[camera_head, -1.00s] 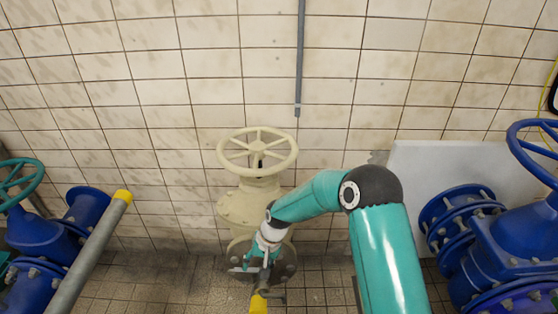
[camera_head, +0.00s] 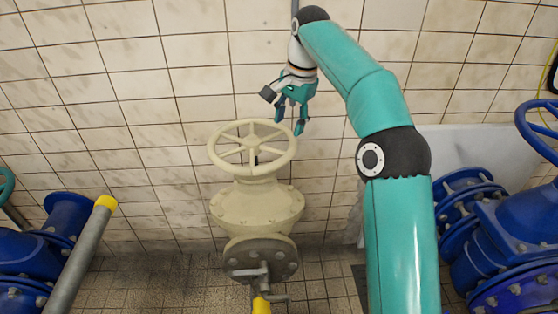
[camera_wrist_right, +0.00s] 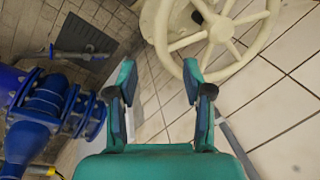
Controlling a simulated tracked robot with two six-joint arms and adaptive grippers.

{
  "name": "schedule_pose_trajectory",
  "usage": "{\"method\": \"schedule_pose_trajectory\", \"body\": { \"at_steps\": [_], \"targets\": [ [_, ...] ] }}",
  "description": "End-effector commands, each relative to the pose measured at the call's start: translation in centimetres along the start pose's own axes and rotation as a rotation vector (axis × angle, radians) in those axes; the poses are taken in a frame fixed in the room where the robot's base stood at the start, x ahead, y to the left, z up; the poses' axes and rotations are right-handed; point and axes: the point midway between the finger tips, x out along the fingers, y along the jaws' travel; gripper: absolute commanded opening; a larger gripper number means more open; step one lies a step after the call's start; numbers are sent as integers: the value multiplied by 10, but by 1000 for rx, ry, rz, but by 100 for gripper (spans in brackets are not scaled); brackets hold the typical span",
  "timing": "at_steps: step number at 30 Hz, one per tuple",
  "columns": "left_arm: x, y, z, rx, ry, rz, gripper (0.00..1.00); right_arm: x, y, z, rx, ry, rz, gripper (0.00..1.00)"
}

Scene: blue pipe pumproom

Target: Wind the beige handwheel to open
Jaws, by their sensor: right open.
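The beige handwheel (camera_head: 252,147) sits on top of the beige valve (camera_head: 257,207), in the middle of the head view, close to the tiled wall. My right gripper (camera_head: 288,125) is just above and behind the wheel's far right rim, fingers pointing down. It is open and empty. In the right wrist view the open fingers of my right gripper (camera_wrist_right: 158,80) show with nothing between them. There the handwheel (camera_wrist_right: 215,30) lies beyond the fingers, at the top right. Whether a finger touches the rim I cannot tell. My left gripper is not in view.
Blue valves and pipes stand at the right (camera_head: 510,240) and left (camera_head: 40,245). A grey pipe with a yellow end (camera_head: 80,260) slants up at the left. The tiled wall (camera_head: 160,90) is close behind the wheel.

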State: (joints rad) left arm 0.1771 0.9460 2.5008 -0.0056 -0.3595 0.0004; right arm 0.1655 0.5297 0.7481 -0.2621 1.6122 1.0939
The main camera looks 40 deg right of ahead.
Motion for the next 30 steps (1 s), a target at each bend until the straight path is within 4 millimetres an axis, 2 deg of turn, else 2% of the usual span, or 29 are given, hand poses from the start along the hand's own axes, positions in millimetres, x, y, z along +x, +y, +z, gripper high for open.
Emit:
{"method": "schedule_pose_trajectory", "body": {
  "at_steps": [1, 3, 15, 21, 30],
  "targets": [
    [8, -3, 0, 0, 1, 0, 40, 18, 2, 0, 1, -3, 7, 51],
    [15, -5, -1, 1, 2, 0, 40, 34, 2, 0, 2, -3, 7, 51],
    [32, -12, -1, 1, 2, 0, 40, 113, 2, -1, 1, -3, 5, 51],
    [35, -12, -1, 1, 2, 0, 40, 133, 1, 0, 1, -2, 4, 51],
    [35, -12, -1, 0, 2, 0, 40, 139, 0, 0, 0, -2, 3, 51]
  ]
}}
